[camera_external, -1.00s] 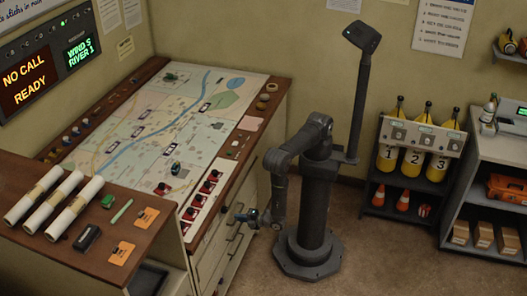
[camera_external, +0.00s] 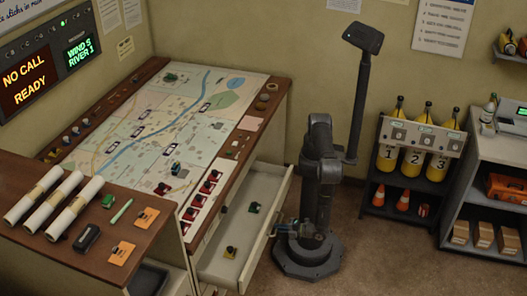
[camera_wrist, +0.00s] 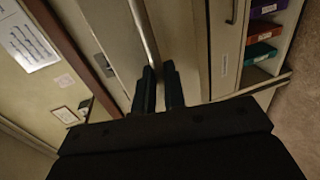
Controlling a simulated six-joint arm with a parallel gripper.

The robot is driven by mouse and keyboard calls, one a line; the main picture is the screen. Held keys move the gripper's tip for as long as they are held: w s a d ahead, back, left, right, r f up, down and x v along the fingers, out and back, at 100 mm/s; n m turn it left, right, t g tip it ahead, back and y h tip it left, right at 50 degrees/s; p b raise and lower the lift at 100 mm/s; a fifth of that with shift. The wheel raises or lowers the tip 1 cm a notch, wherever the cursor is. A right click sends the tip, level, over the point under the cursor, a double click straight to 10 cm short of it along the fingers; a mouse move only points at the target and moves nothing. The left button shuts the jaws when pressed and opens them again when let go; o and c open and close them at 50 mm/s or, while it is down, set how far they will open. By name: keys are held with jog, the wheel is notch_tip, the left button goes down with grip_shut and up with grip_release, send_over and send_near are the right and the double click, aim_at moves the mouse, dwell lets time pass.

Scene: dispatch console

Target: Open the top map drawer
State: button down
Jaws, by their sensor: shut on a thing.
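The top map drawer (camera_external: 268,180) is pulled well out from the front of the map console in the external view. Its pale tray holds a small green object (camera_external: 254,207) and a small yellow and dark object (camera_external: 230,252). My gripper (camera_external: 276,229) is at the drawer's front, close to my base. In the wrist view my two dark fingers (camera_wrist: 160,88) are shut around a thin metal bar, the drawer handle (camera_wrist: 146,32). Part of the grip is hidden by the fingers.
The map table (camera_external: 150,140) stands above the drawer. A wooden ledge (camera_external: 60,255) with rolled maps is at the near left. A dark rack (camera_external: 408,210) with yellow cylinders and cones stands right of my base. Open floor (camera_external: 390,260) lies at the front right.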

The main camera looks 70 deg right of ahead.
jog(key=shift+v, duration=0.95)
jog(key=shift+f, duration=0.2)
jog(key=c, duration=1.5)
grip_release()
jog(key=v, duration=1.7)
jog(key=shift+s, duration=0.2)
